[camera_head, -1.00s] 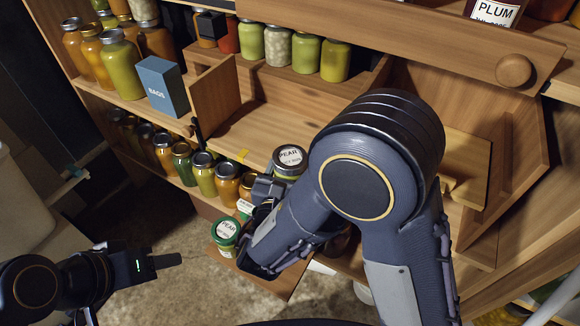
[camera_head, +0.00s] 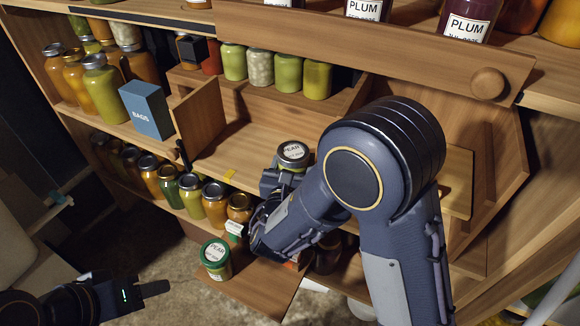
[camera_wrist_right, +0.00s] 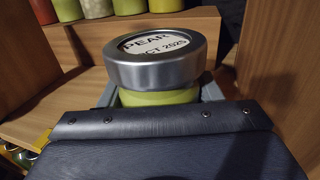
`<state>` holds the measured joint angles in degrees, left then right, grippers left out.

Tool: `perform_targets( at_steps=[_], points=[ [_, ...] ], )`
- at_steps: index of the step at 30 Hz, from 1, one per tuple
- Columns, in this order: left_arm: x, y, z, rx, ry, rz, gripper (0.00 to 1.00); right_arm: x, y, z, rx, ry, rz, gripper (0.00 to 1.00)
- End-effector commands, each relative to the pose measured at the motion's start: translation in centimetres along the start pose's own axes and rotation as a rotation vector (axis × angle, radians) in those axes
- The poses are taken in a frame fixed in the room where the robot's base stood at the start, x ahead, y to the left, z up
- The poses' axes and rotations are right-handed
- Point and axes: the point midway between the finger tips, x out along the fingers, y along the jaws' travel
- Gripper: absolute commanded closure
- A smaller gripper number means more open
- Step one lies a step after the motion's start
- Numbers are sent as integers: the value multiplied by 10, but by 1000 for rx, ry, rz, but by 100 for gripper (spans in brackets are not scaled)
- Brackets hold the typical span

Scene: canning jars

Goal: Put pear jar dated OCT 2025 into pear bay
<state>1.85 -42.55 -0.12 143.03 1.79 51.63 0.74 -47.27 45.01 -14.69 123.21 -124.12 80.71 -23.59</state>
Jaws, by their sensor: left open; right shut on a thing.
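The pear jar (camera_head: 292,153) has a silver lid and pale green contents. In the right wrist view its lid (camera_wrist_right: 155,52) reads PEAR, with "CT 2025" below, the first letter hidden. My right gripper (camera_head: 285,175) is shut on this jar and holds it upright at the open middle shelf (camera_head: 250,130). Whether the jar's base touches the shelf is hidden. No sign naming a pear bay is readable. A second pear jar (camera_head: 215,258), with a green lid, stands on the lower wooden board. My left gripper (camera_head: 150,289) is open and empty at the lower left.
A wooden divider (camera_head: 198,118) and a blue BAGS box (camera_head: 146,109) stand left of the open shelf space. Several green and white jars (camera_head: 288,76) line the raised step behind. Plum jars (camera_head: 468,20) stand above. A row of jars (camera_head: 190,193) fills the lower shelf.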

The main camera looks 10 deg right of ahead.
Motion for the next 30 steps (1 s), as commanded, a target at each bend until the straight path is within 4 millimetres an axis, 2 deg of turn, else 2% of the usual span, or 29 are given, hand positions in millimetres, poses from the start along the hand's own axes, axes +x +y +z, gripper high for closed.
perform_targets(
  at_steps=[15, 19, 30],
  points=[
    [2, -1, 1, 0, 0, 0, 50, 36, -10, 1, 1, -4, -3, 77],
    [8, -4, 4, 0, 0, 0, 50, 36, -10, -5, 1, -3, -1, 77],
    [8, -4, 4, 0, 0, 0, 50, 35, -10, -6, 1, -3, -1, 77]
  ],
)
